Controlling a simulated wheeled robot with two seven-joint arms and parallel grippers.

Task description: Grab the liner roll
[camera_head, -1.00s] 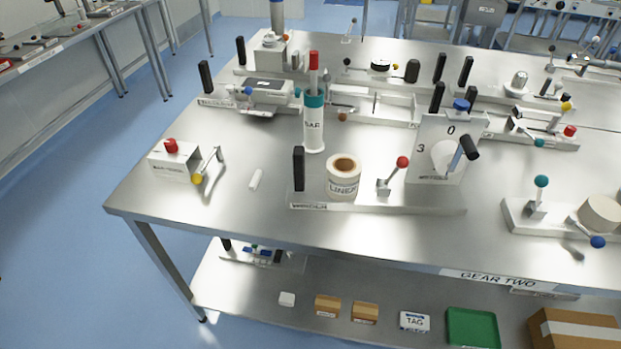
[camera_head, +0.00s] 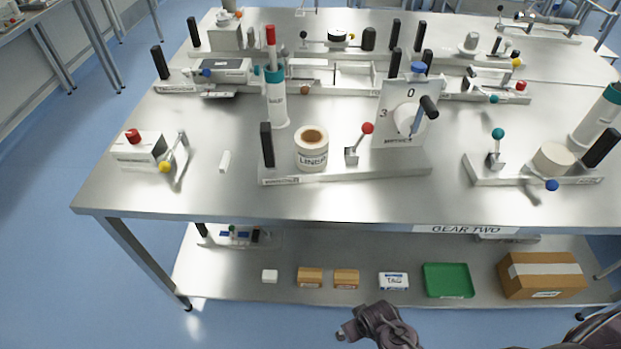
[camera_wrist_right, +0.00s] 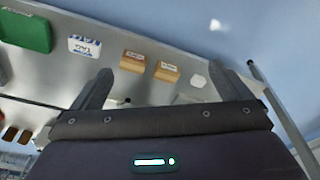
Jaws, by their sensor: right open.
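The liner roll (camera_head: 311,148) is a white roll with a brown core and a LINER label. It stands upright on a grey fixture base (camera_head: 345,173) on the steel table, between a black post (camera_head: 267,145) and a red-knobbed lever (camera_head: 360,143). My right gripper (camera_head: 352,329) shows at the bottom of the head view, in front of the table and well below the roll. In the right wrist view its two fingers (camera_wrist_right: 170,88) are spread and empty, facing the lower shelf. My left gripper is not in view.
A white bottle with a teal collar (camera_head: 277,98) stands just behind the roll. A numbered plate with a crank (camera_head: 405,115) is to the right. The lower shelf holds small boxes (camera_head: 310,277), a green tray (camera_head: 447,280) and a large carton (camera_head: 541,276).

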